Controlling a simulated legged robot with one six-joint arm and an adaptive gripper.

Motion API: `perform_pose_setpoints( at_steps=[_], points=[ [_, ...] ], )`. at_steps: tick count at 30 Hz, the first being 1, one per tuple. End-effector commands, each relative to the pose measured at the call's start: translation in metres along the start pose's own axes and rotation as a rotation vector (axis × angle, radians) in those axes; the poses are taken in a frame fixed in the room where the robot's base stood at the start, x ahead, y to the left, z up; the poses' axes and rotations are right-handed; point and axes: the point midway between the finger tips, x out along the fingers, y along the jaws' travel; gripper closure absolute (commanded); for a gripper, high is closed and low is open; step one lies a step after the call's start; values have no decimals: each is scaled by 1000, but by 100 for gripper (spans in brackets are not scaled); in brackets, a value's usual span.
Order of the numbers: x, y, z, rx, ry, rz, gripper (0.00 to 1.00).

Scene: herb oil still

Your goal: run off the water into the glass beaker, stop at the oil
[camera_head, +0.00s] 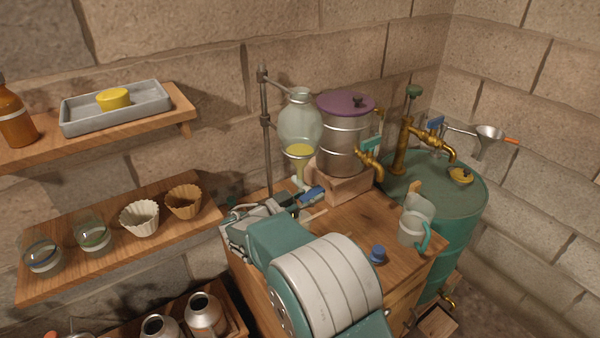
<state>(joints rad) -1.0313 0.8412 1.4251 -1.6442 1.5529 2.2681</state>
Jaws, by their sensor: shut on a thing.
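A pear-shaped glass separating vessel (299,118) hangs on a metal stand (266,135) at the back of the wooden cabinet top. A yellow layer (299,150) lies low in its bulb, and a narrow stem runs down from it. A blue tap handle (312,195) shows near the stem's lower end. My gripper (298,202) is at this handle and appears shut on it. My arm hides the jaws in part and the space under the stem. I cannot make out a glass beaker there or any flow.
A steel pot with a purple lid (340,135) stands on a wooden block just right of the vessel. A clear jug with a teal handle (413,232) and a blue stopper (378,254) are at the right. A green drum (460,200) with brass taps stands beyond. Shelves hold jars at left.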

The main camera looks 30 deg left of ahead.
Motion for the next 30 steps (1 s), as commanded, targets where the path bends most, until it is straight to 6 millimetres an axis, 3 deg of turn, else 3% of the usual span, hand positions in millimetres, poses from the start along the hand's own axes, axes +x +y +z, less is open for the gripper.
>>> perform_pose_setpoints(
  at_steps=[16, 24, 30],
  points=[
    [0, -2, -2, 4, -5, -8, 100],
    [0, -2, -3, 6, -252, -7, 100],
    [-1, -2, -1, 3, -290, -8, 100]
  ],
)
